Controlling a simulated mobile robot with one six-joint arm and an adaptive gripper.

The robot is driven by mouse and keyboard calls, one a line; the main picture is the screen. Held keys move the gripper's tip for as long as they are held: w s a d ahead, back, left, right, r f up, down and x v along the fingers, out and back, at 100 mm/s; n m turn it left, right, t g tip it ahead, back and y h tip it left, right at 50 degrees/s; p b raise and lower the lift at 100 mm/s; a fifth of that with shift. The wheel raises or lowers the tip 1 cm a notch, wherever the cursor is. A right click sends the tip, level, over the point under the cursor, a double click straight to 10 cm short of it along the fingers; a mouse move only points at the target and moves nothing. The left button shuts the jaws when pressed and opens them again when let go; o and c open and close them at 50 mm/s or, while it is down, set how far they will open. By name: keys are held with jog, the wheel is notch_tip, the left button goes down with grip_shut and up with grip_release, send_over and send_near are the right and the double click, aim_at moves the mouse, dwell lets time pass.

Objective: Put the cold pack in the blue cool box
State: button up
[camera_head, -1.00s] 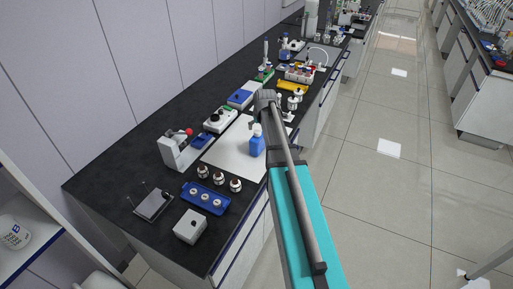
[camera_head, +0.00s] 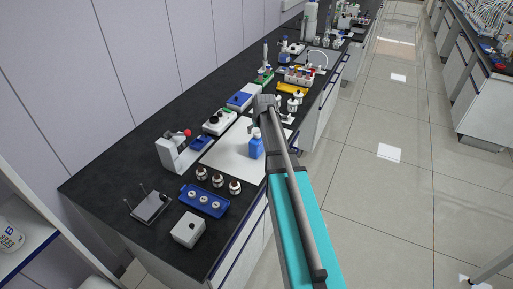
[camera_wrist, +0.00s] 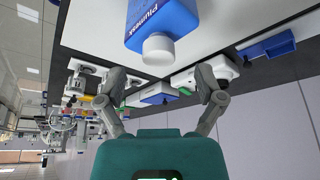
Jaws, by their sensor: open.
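I cannot make out a cold pack or a cool box for certain in either view. A blue bottle with a pale cap (camera_head: 256,148) stands on the white mat (camera_head: 222,160) on the dark bench. It looms large at the top of the wrist view, with its white cap (camera_wrist: 158,48) toward the gripper. My gripper (camera_wrist: 160,97) is open and empty, its two fingers apart and not touching the bottle. In the head view my arm hides part of the bench, and the fingers are not clear. A blue-topped white box (camera_head: 241,98) sits beyond the mat.
A white device with a red knob (camera_head: 178,152), dark-capped jars (camera_head: 218,181), a blue tray (camera_head: 203,201) and a grey-white box (camera_head: 188,230) crowd the near bench. Bottles and a yellow item (camera_head: 292,89) stand farther along. The aisle floor (camera_head: 390,180) at right is clear.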

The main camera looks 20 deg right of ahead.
aim_at(258, 133)
jog(key=shift+b+x, duration=1.55)
jog(key=shift+x, duration=0.45)
jog(key=shift+d, duration=0.1)
jog(key=shift+r, duration=0.1)
grip_shut()
